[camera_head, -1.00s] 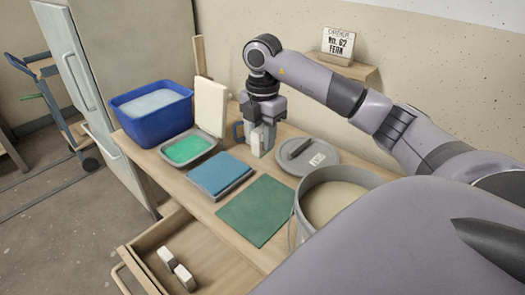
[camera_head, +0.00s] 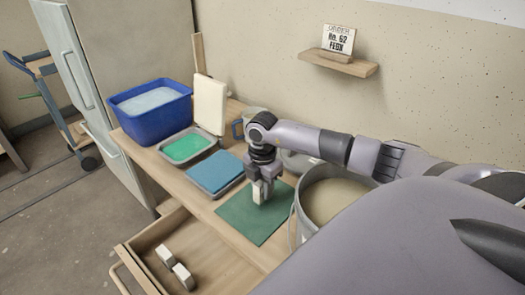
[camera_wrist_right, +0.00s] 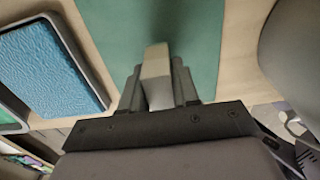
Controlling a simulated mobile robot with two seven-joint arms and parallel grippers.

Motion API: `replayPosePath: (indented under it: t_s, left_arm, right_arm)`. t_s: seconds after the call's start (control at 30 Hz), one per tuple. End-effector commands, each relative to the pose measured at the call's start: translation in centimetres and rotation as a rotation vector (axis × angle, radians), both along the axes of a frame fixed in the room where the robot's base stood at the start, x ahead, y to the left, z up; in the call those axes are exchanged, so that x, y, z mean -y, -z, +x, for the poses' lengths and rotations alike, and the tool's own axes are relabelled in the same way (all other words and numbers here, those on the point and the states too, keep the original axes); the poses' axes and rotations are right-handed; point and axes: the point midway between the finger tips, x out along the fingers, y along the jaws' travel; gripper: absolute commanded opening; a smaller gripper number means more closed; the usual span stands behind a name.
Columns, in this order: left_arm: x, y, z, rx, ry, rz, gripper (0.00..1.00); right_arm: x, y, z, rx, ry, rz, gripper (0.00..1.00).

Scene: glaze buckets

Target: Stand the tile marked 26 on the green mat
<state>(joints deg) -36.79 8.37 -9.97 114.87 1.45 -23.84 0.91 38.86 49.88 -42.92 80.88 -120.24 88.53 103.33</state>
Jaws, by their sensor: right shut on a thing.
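My right gripper (camera_head: 262,190) is shut on a pale upright tile (camera_head: 257,193), over the green mat (camera_head: 240,222). In the right wrist view the tile (camera_wrist_right: 156,75) stands between the fingers of the right gripper (camera_wrist_right: 160,88), with the green mat (camera_wrist_right: 205,30) below. I cannot tell whether the tile's lower end touches the mat. No number can be read on it. Two pale tiles (camera_head: 165,256) (camera_head: 183,276) lie in the open drawer (camera_head: 215,272). My left gripper is not in view.
A grey bucket (camera_head: 300,222) stands right of the mat. Left of it are a tray with a blue pad (camera_head: 213,172), a tray with a green pad (camera_head: 188,147) and a blue tub (camera_head: 150,118). A wall shelf (camera_head: 338,65) holds a sign reading No. 62 (camera_head: 338,38).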

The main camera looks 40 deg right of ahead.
Motion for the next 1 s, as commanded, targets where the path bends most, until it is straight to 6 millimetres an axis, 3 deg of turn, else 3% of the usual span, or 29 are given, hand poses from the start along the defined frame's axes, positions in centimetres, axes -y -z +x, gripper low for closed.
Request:
replayPosePath:
  t_s: [0.1,0.47,0.5,0.57,0.87,1.0]
  left_arm:
    - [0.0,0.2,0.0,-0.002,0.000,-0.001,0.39]
    - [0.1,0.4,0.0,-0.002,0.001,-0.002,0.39]
    - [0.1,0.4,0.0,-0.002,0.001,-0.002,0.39]
    - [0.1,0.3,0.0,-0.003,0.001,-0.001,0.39]
    - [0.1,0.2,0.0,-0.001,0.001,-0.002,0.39]
    - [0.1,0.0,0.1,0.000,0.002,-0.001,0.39]
  right_arm:
    - [0.0,1.6,0.0,0.000,0.001,0.001,0.00]
    - [0.0,2.1,0.0,0.002,-0.001,0.000,0.00]
    - [0.0,2.1,0.0,0.001,-0.001,0.000,0.34]
    - [0.0,2.1,0.0,0.001,-0.001,0.000,0.53]
    - [0.0,2.0,0.0,0.001,-0.001,0.000,0.56]
    - [0.0,0.9,0.1,0.003,0.000,-0.001,0.56]
